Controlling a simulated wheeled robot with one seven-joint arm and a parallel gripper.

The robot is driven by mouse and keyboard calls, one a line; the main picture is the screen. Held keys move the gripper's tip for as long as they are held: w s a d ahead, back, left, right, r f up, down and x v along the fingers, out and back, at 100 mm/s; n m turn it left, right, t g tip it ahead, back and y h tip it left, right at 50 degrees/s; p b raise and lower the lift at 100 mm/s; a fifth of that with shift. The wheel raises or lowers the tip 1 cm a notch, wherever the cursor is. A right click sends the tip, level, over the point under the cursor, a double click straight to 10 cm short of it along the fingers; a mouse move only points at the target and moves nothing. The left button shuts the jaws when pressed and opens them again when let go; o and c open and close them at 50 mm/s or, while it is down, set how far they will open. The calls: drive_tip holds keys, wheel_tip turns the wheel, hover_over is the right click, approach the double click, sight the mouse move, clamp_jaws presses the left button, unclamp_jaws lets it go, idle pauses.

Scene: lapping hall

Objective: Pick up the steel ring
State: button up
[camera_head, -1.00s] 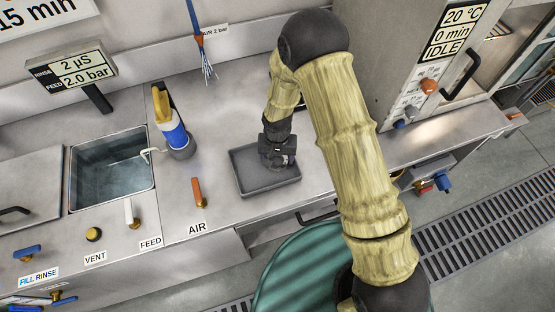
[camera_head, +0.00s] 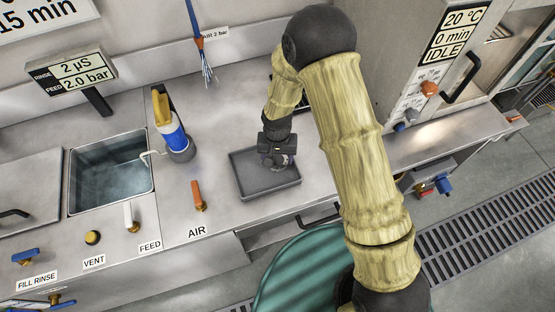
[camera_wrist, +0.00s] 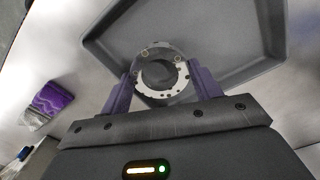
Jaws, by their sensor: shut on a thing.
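The steel ring (camera_wrist: 161,53) is a round grey metal ring with an open centre and a pale, notched lower edge. In the wrist view it sits between the two purple fingers of my gripper (camera_wrist: 163,78), which is shut on it. In the head view my gripper (camera_head: 279,160) points down over the grey tray (camera_head: 270,186), and the ring shows only as a small grey shape below it. The tray floor (camera_wrist: 235,38) lies behind the ring in the wrist view. I cannot tell exactly how far the ring is above it.
A blue bottle with a yellow top (camera_head: 174,135) stands left of the tray, beside the sink (camera_head: 110,170). An orange-handled air valve (camera_head: 198,195) is on the counter front. A steel cabinet (camera_head: 400,60) rises at the right. A purple-and-white item (camera_wrist: 50,102) lies left in the wrist view.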

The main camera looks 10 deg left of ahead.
wheel_tip(320, 180, up, 8)
drive_tip(key=b, duration=0.1)
idle(0.4)
drive_tip(key=shift+r, duration=0.15)
